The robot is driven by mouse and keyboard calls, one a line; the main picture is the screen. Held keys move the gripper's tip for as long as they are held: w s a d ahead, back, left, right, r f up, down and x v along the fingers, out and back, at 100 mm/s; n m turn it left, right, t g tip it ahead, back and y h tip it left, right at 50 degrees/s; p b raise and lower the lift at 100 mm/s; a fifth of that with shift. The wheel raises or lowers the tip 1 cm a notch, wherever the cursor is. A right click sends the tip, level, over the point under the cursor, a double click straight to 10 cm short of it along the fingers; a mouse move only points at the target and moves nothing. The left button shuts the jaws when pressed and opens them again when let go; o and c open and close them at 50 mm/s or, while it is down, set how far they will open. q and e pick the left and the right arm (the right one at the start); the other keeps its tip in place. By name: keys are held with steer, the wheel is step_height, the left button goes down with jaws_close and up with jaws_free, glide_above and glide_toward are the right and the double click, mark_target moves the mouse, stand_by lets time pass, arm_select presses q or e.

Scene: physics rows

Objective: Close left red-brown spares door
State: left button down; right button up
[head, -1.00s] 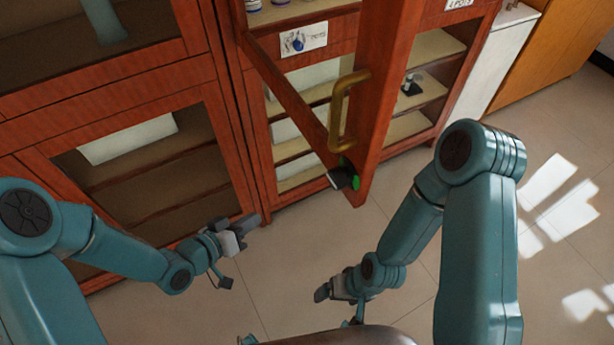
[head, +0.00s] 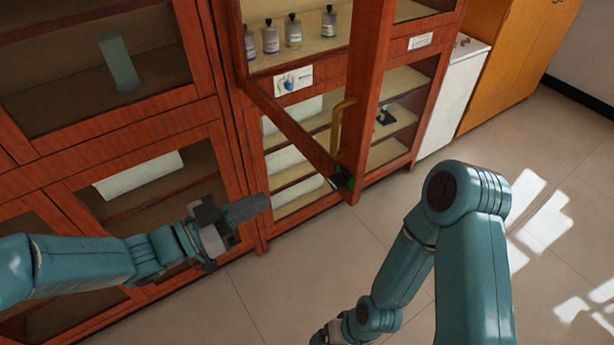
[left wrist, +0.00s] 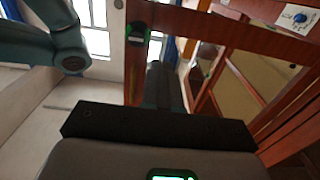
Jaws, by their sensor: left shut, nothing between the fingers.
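The red-brown door (head: 366,95) stands open, swung out from the cabinet towards me. Its brass handle (head: 338,122) is partly hidden behind the door's edge. A black and green piece (head: 343,178) sits at its lower corner and also shows in the left wrist view (left wrist: 137,32). My left gripper (head: 262,205) is shut and empty, left of the door and apart from it in the head view. Its dark fingers (left wrist: 163,85) point towards the door frame (left wrist: 215,35) in the left wrist view. My right gripper (head: 324,337) is at the bottom edge, partly cut off.
Shelves behind the open door hold several small bottles (head: 293,32) and white boxes (head: 290,158). A closed glass-fronted cabinet (head: 120,160) is on the left. A white cabinet (head: 455,95) and an orange one (head: 515,60) stand right. The tiled floor (head: 265,295) in front is clear.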

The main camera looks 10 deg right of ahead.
mark_target(331, 168)
arm_select(q)
steer(key=p+x, duration=0.3)
steer(key=x, duration=1)
steer(key=shift+w+d+p, duration=0.1)
steer(key=shift+d+p, duration=0.05)
steer(key=shift+p, duration=0.2)
steer(key=shift+w+d+f, duration=0.1)
steer(key=shift+w+d, duration=0.05)
steer(key=shift+d, duration=0.2)
